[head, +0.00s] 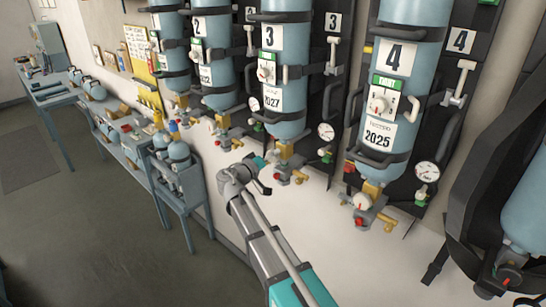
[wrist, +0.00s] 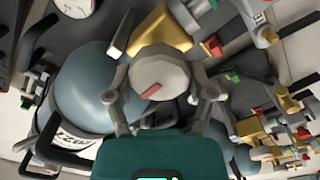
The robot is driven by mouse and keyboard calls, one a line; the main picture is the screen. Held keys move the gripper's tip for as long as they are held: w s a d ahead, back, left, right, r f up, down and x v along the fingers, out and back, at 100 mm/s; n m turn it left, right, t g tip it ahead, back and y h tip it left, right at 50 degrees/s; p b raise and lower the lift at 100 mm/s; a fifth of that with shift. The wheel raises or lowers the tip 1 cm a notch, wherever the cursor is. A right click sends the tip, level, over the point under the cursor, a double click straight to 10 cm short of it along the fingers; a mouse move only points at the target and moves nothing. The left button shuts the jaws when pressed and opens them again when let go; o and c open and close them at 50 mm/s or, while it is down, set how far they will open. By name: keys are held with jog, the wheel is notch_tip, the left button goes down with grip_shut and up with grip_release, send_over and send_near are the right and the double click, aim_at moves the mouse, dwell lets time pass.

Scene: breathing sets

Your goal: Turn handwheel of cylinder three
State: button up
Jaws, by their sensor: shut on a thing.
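Cylinder three (head: 285,60) is a blue upright bottle in the head view, with a 3 plate and a 2027 label. Its brass valve (head: 284,150) sits at its lower end, and it also shows in the wrist view (wrist: 158,28). A round grey handwheel (wrist: 160,68) with a red mark fills the middle of the wrist view. My gripper (wrist: 162,95) is shut on this handwheel, one finger on each side. In the head view my gripper (head: 268,180) is at the valve of cylinder three, and the handwheel is mostly hidden there.
Cylinder four (head: 403,50) stands to the right and cylinder two (head: 212,55) to the left, each with brass valves below. A pressure gauge (head: 326,131) is close right of cylinder three. A blue rack (head: 185,185) of small bottles stands left of my arm. The floor (head: 100,235) is open.

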jog(key=m, duration=0.6)
jog(key=shift+s, duration=0.1)
jog(key=m, duration=0.6)
jog(key=shift+d+m, duration=0.15)
jog(key=shift+m, duration=0.25)
jog(key=m, duration=0.6)
jog(key=shift+s+m, duration=0.1)
jog(key=shift+m, duration=0.2)
jog(key=m, duration=0.6)
jog(key=shift+d+f, duration=0.1)
jog(key=shift+f, duration=0.05)
jog(key=shift+m, duration=0.3)
jog(key=o, duration=1.1)
jog(key=shift+s, duration=0.1)
